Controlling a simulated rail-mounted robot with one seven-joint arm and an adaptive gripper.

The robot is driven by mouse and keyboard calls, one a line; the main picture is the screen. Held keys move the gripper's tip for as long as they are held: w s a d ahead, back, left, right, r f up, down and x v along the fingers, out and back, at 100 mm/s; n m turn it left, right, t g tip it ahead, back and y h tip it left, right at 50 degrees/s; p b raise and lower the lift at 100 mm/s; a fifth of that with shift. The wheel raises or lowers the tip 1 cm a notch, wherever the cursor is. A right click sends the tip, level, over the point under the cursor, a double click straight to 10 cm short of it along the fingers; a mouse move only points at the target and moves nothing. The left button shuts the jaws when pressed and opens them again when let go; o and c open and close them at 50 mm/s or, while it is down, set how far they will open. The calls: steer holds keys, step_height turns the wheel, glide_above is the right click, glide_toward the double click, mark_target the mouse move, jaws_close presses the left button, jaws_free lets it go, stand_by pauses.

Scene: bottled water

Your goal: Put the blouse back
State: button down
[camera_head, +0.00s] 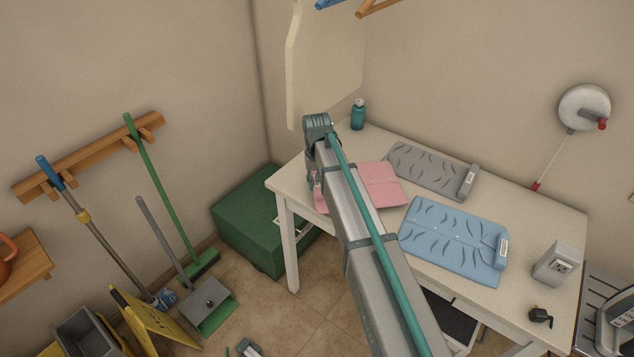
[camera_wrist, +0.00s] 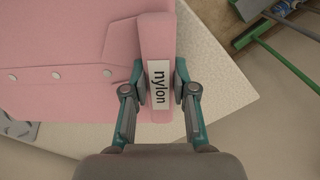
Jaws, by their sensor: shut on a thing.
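A pink folded garment (camera_head: 382,184) is at the left end of the white table, partly hidden behind my arm. In the wrist view the pink garment (camera_wrist: 60,50) fills the upper left, with buttons and a raised collar strip bearing a white "nylon" label (camera_wrist: 159,85). My gripper (camera_wrist: 159,92) is shut on this strip, one finger on each side. In the head view my arm hides most of the gripper. I cannot tell whether the garment rests on the table or is slightly raised. A grey folded garment (camera_head: 430,168) and a blue one (camera_head: 450,240) lie to its right.
The white table (camera_head: 545,225) also holds a teal bottle (camera_head: 358,115) at the back and a grey box (camera_head: 554,262) at the right. A green box (camera_head: 245,225) stands left of the table. Brooms lean on the left wall. Hangers (camera_head: 378,6) show at the top.

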steer(key=shift+f, duration=0.5)
steer(key=c, duration=0.9)
jaws_free()
steer(key=shift+c, duration=0.2)
steer(key=shift+r, duration=0.6)
step_height(320, 180, up, 12)
steer(key=b, duration=0.2)
steer(key=shift+b, duration=0.35)
